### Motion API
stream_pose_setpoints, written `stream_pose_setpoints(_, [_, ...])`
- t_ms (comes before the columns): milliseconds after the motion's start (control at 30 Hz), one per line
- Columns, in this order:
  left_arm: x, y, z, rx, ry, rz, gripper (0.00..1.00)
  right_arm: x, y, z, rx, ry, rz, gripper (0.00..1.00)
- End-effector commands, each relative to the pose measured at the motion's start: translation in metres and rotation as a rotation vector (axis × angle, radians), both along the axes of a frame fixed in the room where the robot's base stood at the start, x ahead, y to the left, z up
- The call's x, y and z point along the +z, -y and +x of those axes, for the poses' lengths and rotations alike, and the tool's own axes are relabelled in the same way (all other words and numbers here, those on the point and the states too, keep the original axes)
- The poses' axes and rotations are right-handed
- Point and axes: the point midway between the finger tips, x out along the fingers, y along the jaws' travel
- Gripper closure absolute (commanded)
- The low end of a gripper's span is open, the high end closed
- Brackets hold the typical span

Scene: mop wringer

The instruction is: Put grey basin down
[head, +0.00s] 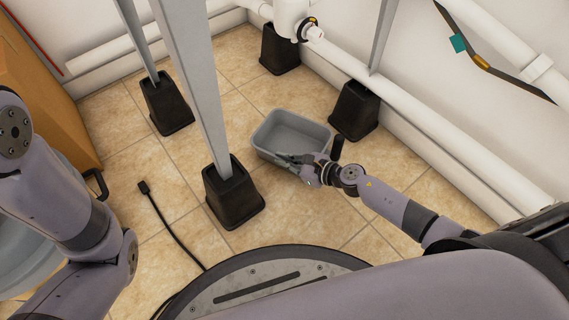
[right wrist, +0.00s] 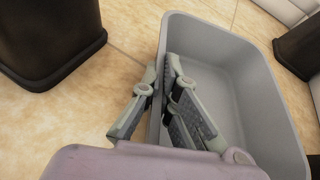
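The grey basin (head: 290,133) is a rectangular, open, empty tub among the black block feet; it looks upright. It fills the right half of the right wrist view (right wrist: 225,60). My right gripper (head: 284,158) is at its near rim. In the right wrist view, the fingers (right wrist: 161,72) straddle the basin's left wall, one outside and the others inside, and look closed on it. Whether the basin's underside touches the tiles is hidden. My left arm shows at the left, but its gripper is out of view.
Black block feet (head: 233,195) with grey posts stand left of the basin, with another (head: 355,110) close at its right. White pipes (head: 420,130) run along the wall. A black cable (head: 168,222) lies on the tiles. Bare floor (head: 300,215) shows in front of the basin.

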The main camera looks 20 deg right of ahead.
Motion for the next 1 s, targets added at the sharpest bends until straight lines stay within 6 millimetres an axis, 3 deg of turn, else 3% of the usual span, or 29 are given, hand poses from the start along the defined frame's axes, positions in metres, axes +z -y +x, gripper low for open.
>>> stream_pose_setpoints(333, [-0.0036,0.0001,-0.0007,0.0,0.003,0.0,0.6,-0.0025,0.0004,0.0009,-0.001,0.003,-0.001,1.0])
stream_pose_setpoints(667, [-0.0015,0.0001,-0.0005,0.0,0.002,0.0,0.6,-0.0011,0.0004,0.0005,-0.001,0.001,-0.001,0.76])
stream_pose_setpoints(1000, [0.0006,0.0001,-0.0003,0.0,0.001,0.001,0.6,0.0011,0.0004,0.0005,0.0,0.002,0.0,0.75])
